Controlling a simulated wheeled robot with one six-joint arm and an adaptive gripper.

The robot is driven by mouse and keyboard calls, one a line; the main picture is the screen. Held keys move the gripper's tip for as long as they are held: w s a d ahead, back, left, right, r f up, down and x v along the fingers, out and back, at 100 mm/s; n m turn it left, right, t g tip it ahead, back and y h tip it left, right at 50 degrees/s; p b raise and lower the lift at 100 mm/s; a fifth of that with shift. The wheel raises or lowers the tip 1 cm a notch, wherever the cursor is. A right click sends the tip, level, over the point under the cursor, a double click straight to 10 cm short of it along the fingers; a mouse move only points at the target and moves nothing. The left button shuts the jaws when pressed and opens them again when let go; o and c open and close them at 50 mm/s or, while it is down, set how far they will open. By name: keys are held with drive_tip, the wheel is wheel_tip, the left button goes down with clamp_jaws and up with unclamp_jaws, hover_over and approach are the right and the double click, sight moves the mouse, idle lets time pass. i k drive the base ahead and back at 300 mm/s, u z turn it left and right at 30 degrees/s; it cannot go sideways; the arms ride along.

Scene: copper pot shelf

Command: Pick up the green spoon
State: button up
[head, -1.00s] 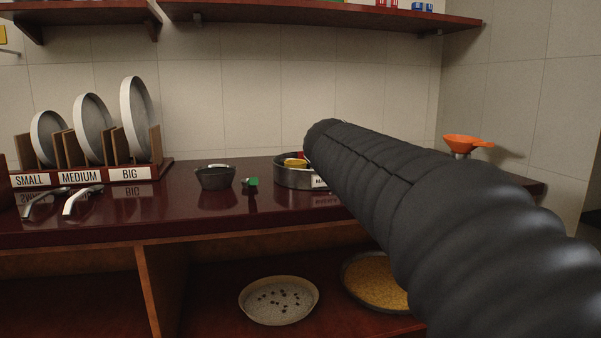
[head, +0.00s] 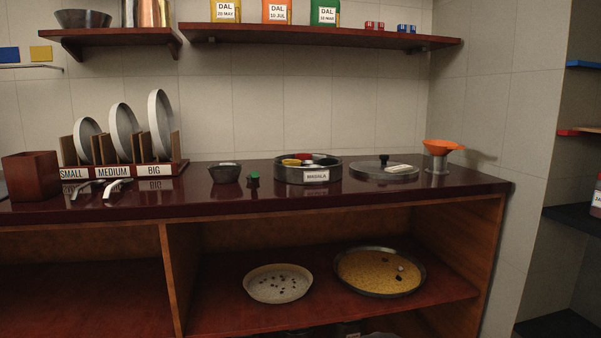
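No green spoon can be made out for certain. A small green-topped dark object (head: 253,177) stands on the counter just right of a dark bowl (head: 225,174); it is too small to tell what it is. A round metal tin labelled MASALA (head: 307,169) sits to its right, holding small yellow, red and dark or green items whose shapes are unclear. My gripper and arm are out of view.
On the dark red counter (head: 400,191) stand a plate rack (head: 155,170), two silver handled tools (head: 104,187), a lid (head: 384,170) and an orange funnel (head: 441,147). The shelf below holds a pale dish (head: 277,284) and a yellow-filled pan (head: 377,271). The counter's front strip is mostly clear.

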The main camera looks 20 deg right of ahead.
sight(254, 178)
drive_tip(key=k, duration=1.1)
drive_tip(key=z, duration=0.7)
drive_tip(key=i, duration=0.75)
drive_tip(key=z, duration=0.5)
drive_tip(key=i, duration=0.75)
drive_tip(key=u, duration=0.75)
drive_tip(key=i, duration=0.7)
drive_tip(key=u, duration=0.7)
